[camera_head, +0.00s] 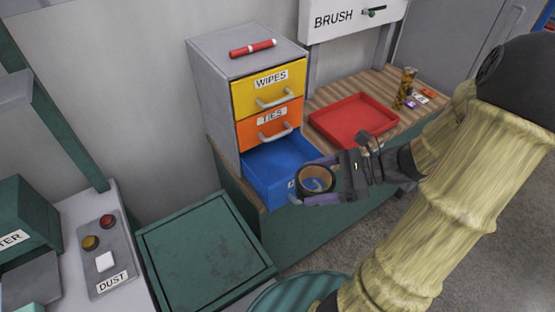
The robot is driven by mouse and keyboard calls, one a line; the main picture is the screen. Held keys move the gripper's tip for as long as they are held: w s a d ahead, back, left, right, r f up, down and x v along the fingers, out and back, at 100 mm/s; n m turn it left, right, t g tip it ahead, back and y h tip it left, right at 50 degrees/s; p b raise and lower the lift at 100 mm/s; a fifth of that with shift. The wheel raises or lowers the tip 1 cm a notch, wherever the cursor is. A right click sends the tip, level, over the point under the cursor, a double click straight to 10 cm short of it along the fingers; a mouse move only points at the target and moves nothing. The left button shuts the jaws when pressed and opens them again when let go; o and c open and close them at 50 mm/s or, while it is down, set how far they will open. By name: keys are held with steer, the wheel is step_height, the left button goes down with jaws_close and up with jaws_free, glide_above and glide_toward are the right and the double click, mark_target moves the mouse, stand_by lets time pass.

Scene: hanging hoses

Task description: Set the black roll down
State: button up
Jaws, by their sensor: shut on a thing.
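The black roll (301,176), a dark ring with a tan core, is in my gripper (318,180). My gripper is shut on it, with one purple-grey finger at its upper side and one at its lower side. In the picture the roll overlaps the front right part of the open blue drawer (263,165). I cannot tell its exact height above the drawer or whether it touches it. Part of the drawer's front is hidden behind the roll and the gripper.
The drawer cabinet (214,95) has a shut yellow WIPES drawer (250,98) and orange TIES drawer (254,131). A red tray (352,121) lies on the wooden bench to the right. A red marker (253,48) lies on top. A green lid (205,255) is at lower left.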

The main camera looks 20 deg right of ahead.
steer(key=w+a+f+p, duration=0.1)
steer(key=w+a, duration=0.1)
steer(key=w, duration=0.5)
steer(key=w+a+f+p, duration=0.1)
steer(key=w+a+f, duration=0.1)
steer(key=w, duration=0.5)
steer(key=shift+w+a, duration=0.3)
steer(key=shift+a, duration=0.05)
steer(key=shift+f, duration=0.1)
step_height(320, 180, down, 4)
steer(key=shift+w+r, duration=0.1)
steer(key=shift+w, duration=0.05)
steer(key=shift+f, duration=0.35)
